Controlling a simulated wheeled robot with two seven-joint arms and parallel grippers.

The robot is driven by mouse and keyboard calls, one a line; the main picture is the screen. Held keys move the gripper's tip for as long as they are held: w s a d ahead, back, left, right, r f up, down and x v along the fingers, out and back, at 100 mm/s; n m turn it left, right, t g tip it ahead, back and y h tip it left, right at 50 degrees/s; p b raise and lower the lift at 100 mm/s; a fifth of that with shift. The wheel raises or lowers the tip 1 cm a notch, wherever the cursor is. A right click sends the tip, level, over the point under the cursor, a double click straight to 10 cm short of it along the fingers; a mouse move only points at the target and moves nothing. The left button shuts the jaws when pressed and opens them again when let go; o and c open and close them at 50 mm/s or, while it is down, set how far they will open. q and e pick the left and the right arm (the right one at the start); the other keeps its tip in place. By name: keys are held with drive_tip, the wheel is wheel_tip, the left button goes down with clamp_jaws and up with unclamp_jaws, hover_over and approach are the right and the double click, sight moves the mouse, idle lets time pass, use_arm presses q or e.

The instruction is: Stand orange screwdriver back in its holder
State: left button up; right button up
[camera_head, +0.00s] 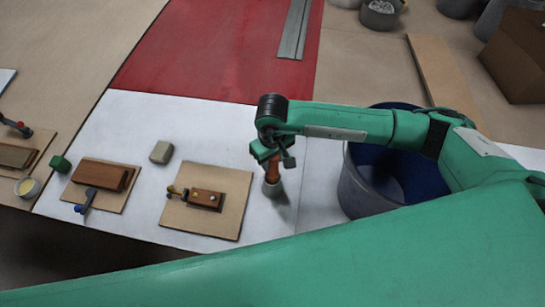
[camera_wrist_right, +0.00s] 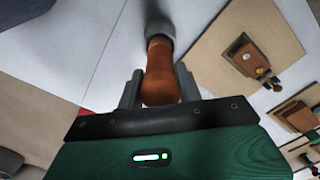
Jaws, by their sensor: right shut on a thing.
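The orange screwdriver (camera_head: 272,172) is upright in my right gripper (camera_head: 272,158), below the wrist. In the right wrist view its orange handle (camera_wrist_right: 160,77) sits between the two fingers of the right gripper (camera_wrist_right: 160,88), which are shut on it. A small grey round holder (camera_head: 272,188) stands on the white table top directly under the handle. In the right wrist view the holder (camera_wrist_right: 160,30) meets the handle's narrow end. The shaft is hidden, and I cannot tell how deep it sits. My left gripper is not in view.
A large dark blue-lined bin (camera_head: 355,190) stands right of the holder, under my right arm. Left of the holder lies a board with a wooden block and clamp (camera_head: 230,208). A grey-beige block (camera_head: 161,152) lies farther left. A red surface (camera_head: 215,55) is behind.

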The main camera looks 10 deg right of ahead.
drive_tip(key=shift+f, duration=0.45)
drive_tip(key=shift+f+b, duration=0.45)
drive_tip(key=shift+b, duration=0.45)
drive_tip(key=o, duration=1)
drive_tip(key=shift+r, duration=0.1)
